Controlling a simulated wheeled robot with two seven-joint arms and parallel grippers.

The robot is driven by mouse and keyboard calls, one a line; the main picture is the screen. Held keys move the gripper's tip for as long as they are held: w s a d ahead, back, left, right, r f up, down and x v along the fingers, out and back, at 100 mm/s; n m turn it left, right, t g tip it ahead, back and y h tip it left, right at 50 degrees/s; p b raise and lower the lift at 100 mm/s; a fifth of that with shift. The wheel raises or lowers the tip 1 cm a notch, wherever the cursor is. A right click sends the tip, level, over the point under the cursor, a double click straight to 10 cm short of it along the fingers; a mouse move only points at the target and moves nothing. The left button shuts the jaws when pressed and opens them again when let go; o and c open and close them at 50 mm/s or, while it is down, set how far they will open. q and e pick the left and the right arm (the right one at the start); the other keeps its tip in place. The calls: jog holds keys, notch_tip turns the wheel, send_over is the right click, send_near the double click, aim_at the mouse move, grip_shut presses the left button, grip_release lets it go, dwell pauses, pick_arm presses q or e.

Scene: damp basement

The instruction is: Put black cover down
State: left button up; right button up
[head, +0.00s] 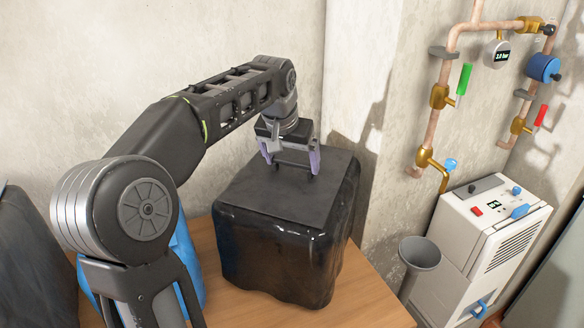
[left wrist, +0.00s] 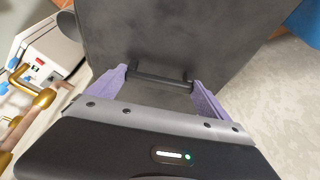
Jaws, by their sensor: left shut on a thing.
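The black cover (head: 270,252) is a glossy dark drape with a flat, matt top, on the wooden table in the head view. Its flat top also fills the upper middle of the left wrist view (left wrist: 190,35). My left gripper (head: 291,172) points down at the top and is shut on the cover's dark bar handle (left wrist: 158,80), with a purple finger at each end. The cover's lower edge appears to rest on or just above the table; I cannot tell which. What is under it is hidden. My right gripper is not in view.
The wooden table (head: 352,298) has bare room to the cover's right. A blue object (head: 188,262) stands left of the cover, partly behind my arm. A grey funnel (head: 419,253) and a white machine (head: 484,240) stand at the right, below copper pipes (head: 432,122) with valves.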

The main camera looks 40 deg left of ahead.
pick_arm(q)
jog(key=shift+d+f, duration=0.1)
jog(key=shift+f, duration=1.3)
jog(key=o, duration=1.2)
jog(key=v, duration=1.2)
